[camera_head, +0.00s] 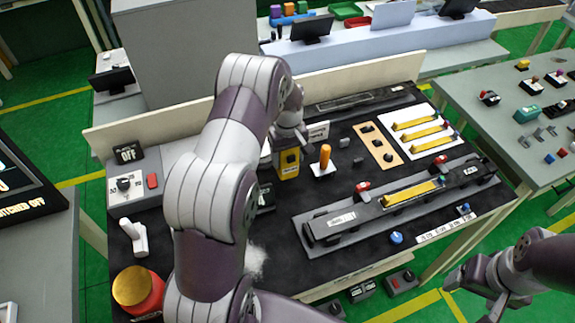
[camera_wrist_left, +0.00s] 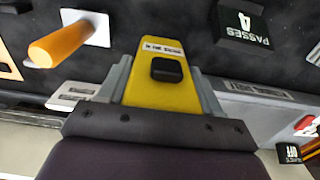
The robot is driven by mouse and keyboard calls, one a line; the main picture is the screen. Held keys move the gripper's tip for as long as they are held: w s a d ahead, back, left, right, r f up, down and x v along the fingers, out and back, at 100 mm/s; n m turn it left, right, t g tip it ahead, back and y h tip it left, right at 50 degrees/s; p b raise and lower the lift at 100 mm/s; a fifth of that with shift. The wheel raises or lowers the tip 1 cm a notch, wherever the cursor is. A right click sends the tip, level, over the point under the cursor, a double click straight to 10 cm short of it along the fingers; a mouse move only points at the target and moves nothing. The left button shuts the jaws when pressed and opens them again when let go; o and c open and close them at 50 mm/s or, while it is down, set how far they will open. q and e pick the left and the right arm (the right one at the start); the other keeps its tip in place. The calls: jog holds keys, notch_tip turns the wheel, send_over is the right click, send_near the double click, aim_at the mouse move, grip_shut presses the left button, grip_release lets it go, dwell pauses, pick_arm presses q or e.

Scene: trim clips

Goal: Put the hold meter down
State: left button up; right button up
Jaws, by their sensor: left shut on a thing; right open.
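The hold meter appears to be the yellow block (camera_head: 289,168) with a dark square on its face, at the middle of the bench in the head view. In the left wrist view the yellow block (camera_wrist_left: 162,92) has a black knob and a small white label at its far end. My left gripper (camera_head: 289,147) is shut on it, with a grey finger on each side. Whether its bottom touches the bench is unclear. My right gripper (camera_head: 485,285) is open and empty, off the bench's front right side.
An orange peg on a white plate (camera_head: 325,162) stands just right of the yellow block. A long grey fixture (camera_head: 330,222) with a yellow strip lies right. A red-and-gold cylinder (camera_head: 137,288) stands front left.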

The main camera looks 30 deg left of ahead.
aim_at(288, 165)
pick_arm(q)
notch_tip(288, 165, down, 4)
jog(key=shift+s+d+r+p, duration=0.15)
jog(key=shift+r+p, duration=0.1)
jog(key=shift+p, duration=0.2)
jog(key=shift+f, duration=0.25)
jog(key=o, duration=1.3)
jog(key=shift+r, duration=0.2)
jog(key=shift+r+b, duration=0.3)
jog(key=shift+r, duration=0.05)
jog(key=shift+m, duration=0.3)
jog(key=r+b, duration=0.1)
jog(key=r, duration=0.2)
jog(key=r+b, duration=0.1)
jog(key=r, duration=0.7)
jog(key=shift+s+d+r+b, duration=0.2)
jog(key=shift+s+d+b, duration=0.1)
jog(key=shift+d+b, duration=0.1)
jog(key=s+d+m, duration=0.5)
jog(key=s, duration=0.4)
jog(key=s+d+m+t, duration=0.1)
jog(key=s+d+m, duration=0.3)
jog(key=s, duration=0.6)
jog(key=shift+d+r+m, duration=0.25)
jog(key=shift+d+m, duration=0.15)
jog(key=shift+d, duration=0.55)
